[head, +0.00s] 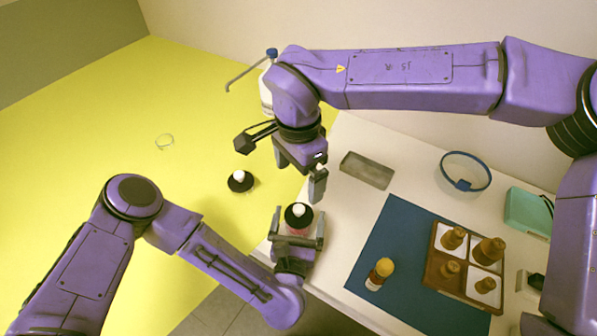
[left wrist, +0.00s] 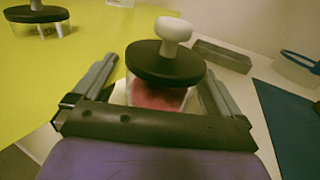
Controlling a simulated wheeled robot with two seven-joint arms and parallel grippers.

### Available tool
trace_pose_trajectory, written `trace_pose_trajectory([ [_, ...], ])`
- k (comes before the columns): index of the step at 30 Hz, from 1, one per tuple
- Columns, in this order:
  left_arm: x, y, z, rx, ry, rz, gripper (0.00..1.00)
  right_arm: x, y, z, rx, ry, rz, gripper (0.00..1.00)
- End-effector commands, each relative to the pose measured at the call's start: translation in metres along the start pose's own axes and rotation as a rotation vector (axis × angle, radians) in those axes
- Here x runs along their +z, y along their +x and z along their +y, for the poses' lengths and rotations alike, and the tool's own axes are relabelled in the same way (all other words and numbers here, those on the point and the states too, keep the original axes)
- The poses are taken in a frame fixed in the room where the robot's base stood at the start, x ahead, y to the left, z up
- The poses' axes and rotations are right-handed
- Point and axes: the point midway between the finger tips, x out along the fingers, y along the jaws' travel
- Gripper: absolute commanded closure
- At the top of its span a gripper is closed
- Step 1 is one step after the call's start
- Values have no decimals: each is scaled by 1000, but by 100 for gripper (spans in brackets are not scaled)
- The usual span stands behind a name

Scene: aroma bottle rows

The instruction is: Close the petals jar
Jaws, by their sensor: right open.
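The petals jar (head: 298,229) is a clear glass jar with pink-red contents. A black lid with a white knob (head: 298,214) is on top of it; in the left wrist view the lid (left wrist: 166,64) covers the mouth and looks slightly tilted. Whether it is fully seated is hard to tell. My left gripper (head: 298,236) has a finger on either side of the jar body (left wrist: 158,98) and appears shut on it. My right gripper (head: 290,160) is open and empty above and behind the jar, with one finger near the lid.
Another black-lidded jar (head: 240,181) stands on the yellow table. A blue-capped bottle (head: 266,90) is partly behind my right arm. On the white table are a grey tray (head: 367,170), a blue ring (head: 466,185), an amber bottle (head: 380,274) on a blue mat (head: 385,235), and a wooden rack (head: 432,285) of bottles.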

Motion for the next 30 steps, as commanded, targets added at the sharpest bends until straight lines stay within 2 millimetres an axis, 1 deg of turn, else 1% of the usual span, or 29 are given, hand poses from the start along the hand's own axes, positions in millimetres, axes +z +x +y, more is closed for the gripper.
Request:
trace_pose_trajectory([
  [5,0,0,0,0,0,0,1,0,0,0,0,0,0,1],
  [8,0,-4,-1,-2,0,0,1,0,2,0,0,0,0,1],
  [11,-1,-17,-1,-4,-1,0,1,0,5,0,0,0,0,1],
  [16,-2,-56,-1,-6,-4,4,1,0,10,0,0,0,0,1],
  [22,-2,-87,1,2,-4,11,1,0,6,0,0,0,0,1],
  [25,-2,-98,0,1,-3,10,1,0,6,0,0,0,0,1],
  [30,0,-105,0,1,0,2,1,0,5,0,0,0,0,1],
])
